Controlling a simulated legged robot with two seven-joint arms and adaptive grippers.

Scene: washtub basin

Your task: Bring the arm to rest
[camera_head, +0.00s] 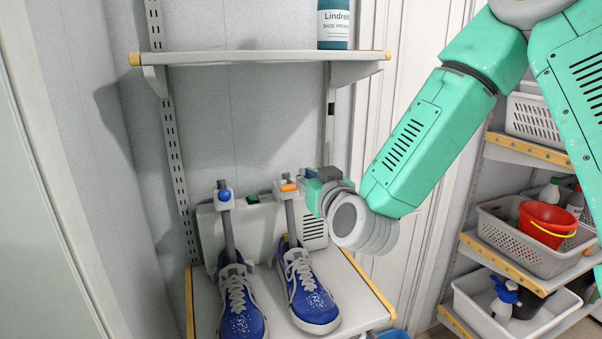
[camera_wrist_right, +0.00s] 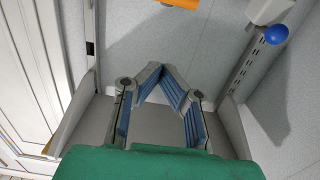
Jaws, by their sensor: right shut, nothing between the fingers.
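My right arm (camera_head: 405,150) is green and comes in from the upper right. It reaches down and left to the shoe dryer. My right gripper (camera_head: 306,175) is small in the head view, beside the orange-topped post (camera_head: 289,187). In the right wrist view the two blue-lined fingers (camera_wrist_right: 163,72) lean together at their tips and hold nothing. My left gripper does not show. Two blue shoes (camera_head: 311,293) with white laces sit on the dryer's posts. The left post has a blue knob (camera_head: 224,195), which also shows in the right wrist view (camera_wrist_right: 276,34).
A wall shelf (camera_head: 250,57) with a teal bottle (camera_head: 333,25) hangs above. The shoes stand on a lower shelf (camera_head: 206,300). At the right, a rack holds white baskets (camera_head: 520,247) and a red bucket (camera_head: 548,222). A white door (camera_head: 390,70) stands behind my arm.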

